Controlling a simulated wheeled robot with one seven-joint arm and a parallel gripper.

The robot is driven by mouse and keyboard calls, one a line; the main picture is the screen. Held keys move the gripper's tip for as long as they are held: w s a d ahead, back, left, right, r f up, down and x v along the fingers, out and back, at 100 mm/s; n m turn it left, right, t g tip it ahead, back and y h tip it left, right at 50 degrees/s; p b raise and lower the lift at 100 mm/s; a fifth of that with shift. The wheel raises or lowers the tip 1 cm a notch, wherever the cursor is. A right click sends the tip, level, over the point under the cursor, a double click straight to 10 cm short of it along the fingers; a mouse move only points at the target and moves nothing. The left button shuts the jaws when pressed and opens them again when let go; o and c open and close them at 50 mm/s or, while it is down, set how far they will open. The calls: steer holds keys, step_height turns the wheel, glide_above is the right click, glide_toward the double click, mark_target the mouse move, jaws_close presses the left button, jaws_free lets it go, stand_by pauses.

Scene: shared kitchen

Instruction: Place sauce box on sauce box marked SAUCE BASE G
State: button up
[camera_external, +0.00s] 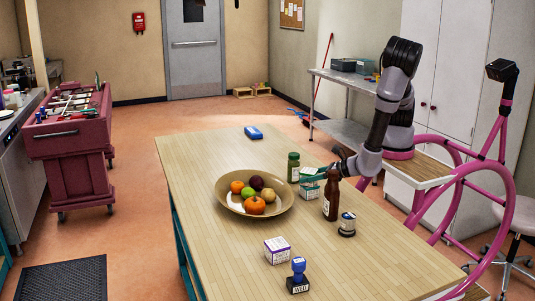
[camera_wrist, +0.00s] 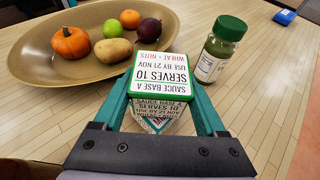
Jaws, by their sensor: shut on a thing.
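My gripper (camera_wrist: 162,98) is shut on a white, green-edged sauce box (camera_wrist: 160,75), with a teal finger on each side. Its top label reads SAUCE BASE A, SERVES 10, USE BY 21 NOV, WHEAT + NUTS. In the external view the held sauce box (camera_external: 309,193) is partly hidden by the fingers and the brown bottle. I cannot tell whether it touches the table. A white box with purple edges (camera_external: 277,251) stands near the table's front; its print is too small to read. It is not in the wrist view.
A fruit bowl (camera_external: 228,199) is left of my gripper. A green-capped jar (camera_external: 293,168) stands just behind, a brown bottle (camera_external: 331,198) close right, and a small dark-lidded jar (camera_external: 347,224) beyond. A blue stamp (camera_external: 298,274) is beside the purple-edged box. The table's front right is clear.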

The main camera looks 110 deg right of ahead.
steer(key=shift+f, duration=0.15)
steer(key=o, duration=1.5)
